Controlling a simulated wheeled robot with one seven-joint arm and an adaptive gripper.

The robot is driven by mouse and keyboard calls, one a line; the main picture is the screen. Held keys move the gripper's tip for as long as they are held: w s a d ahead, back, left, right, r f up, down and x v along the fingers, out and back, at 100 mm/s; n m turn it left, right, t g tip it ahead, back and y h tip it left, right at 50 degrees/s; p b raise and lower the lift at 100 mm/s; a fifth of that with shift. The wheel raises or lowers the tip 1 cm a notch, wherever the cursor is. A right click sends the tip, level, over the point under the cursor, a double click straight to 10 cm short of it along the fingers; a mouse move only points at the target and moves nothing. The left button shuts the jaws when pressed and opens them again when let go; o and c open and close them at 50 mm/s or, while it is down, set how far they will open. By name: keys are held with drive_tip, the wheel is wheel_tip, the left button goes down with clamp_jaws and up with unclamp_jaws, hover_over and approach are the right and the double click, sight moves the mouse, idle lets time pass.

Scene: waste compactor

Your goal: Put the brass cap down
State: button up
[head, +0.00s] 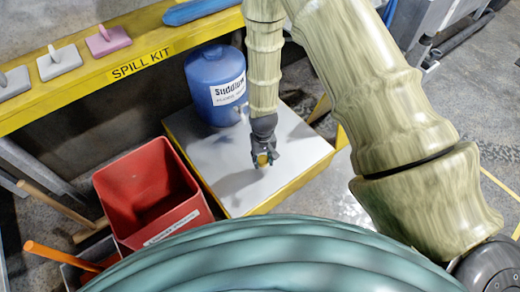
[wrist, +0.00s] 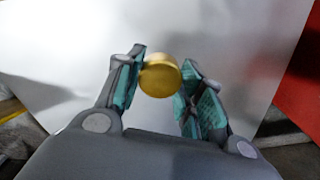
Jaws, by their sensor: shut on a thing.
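The brass cap (wrist: 160,77) is a small round golden piece between the two teal-padded fingers of my gripper (wrist: 160,85) in the wrist view. My gripper is shut on it. In the head view my gripper (head: 264,160) points down over the grey top of a low yellow-edged platform (head: 220,178), with a bit of the brass cap (head: 262,161) showing at its tip. A shadow lies on the platform to the left of the gripper. I cannot tell exactly how high the cap is above the surface.
A blue drum (head: 213,82) with a white label stands at the platform's back. A red open bin (head: 147,190) stands left of the platform. A yellow spill kit shelf (head: 120,62) with several scrapers runs behind. The platform top around the gripper is bare.

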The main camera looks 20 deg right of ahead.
drive_tip(key=w+b, duration=0.1)
drive_tip(key=w, duration=0.1)
drive_tip(key=w+d+b, duration=0.1)
drive_tip(key=w, duration=0.2)
drive_tip(key=w+f+b, duration=0.1)
drive_tip(key=w, duration=0.2)
drive_tip(key=shift+w+d, duration=0.2)
drive_tip(key=shift+d, duration=0.05)
wheel_tip(320, 180, down, 4)
drive_tip(key=b, duration=0.2)
drive_tip(key=shift+r+b, duration=0.25)
drive_tip(key=shift+b, duration=0.15)
drive_tip(key=shift+r, duration=0.1)
drive_tip(key=o, duration=1.1)
wheel_tip(320, 180, up, 12)
drive_tip(key=p, duration=0.6)
drive_tip(key=shift+p, duration=0.3)
